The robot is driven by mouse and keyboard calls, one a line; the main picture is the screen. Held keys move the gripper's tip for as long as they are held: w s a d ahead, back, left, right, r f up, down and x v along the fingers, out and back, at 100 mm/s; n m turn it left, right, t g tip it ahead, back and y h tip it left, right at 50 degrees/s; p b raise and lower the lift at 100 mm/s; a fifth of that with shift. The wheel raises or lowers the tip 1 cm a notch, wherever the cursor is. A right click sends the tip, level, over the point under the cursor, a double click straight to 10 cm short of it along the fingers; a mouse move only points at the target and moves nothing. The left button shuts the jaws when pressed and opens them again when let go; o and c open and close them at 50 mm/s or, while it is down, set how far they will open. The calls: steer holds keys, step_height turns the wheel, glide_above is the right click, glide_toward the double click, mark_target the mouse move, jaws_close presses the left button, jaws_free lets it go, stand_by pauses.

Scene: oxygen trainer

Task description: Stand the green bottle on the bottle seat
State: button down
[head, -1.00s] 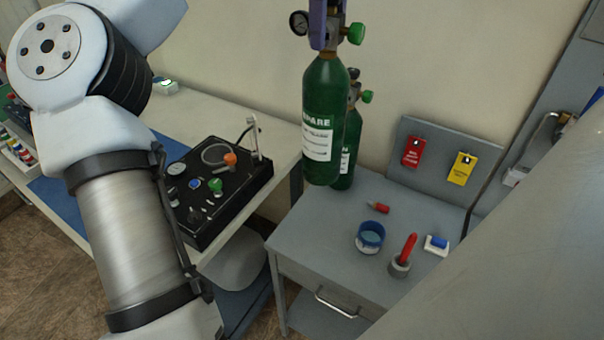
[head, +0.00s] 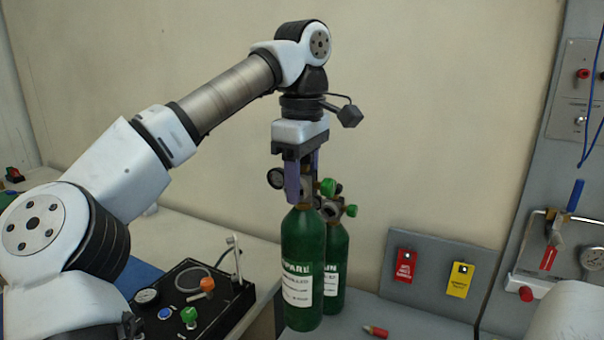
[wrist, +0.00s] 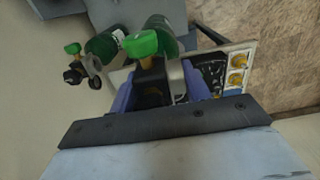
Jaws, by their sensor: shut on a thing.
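My gripper (head: 307,180) points down and is shut on the top fitting of the green bottle labelled SPARE (head: 303,265). The bottle hangs upright below the fingers, with a gauge at left and a green knob at right. A second green bottle (head: 337,265) stands close behind it and is partly hidden. In the wrist view, my gripper (wrist: 158,95) has the black fitting between its purple fingers. The held bottle (wrist: 158,28) shows beyond, with the other bottle (wrist: 103,45) to its left. I cannot tell whether the held base touches the grey top. I cannot make out the bottle seat.
A black panel (head: 232,300) with gauges and knobs lies at left. The grey cart top (head: 410,322) carries a small red item (head: 376,331). Red (head: 404,265) and yellow (head: 460,280) tags hang on its back panel. A grey wall panel stands at right.

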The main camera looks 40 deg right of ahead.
mark_target(302, 245)
step_height(302, 245, down, 12)
steer(key=shift+f, duration=0.2)
stand_by(0.5)
steer(key=c, duration=0.7)
jaws_free()
steer(key=shift+f, duration=0.2)
step_height(302, 245, up, 12)
steer(key=shift+r, duration=0.15)
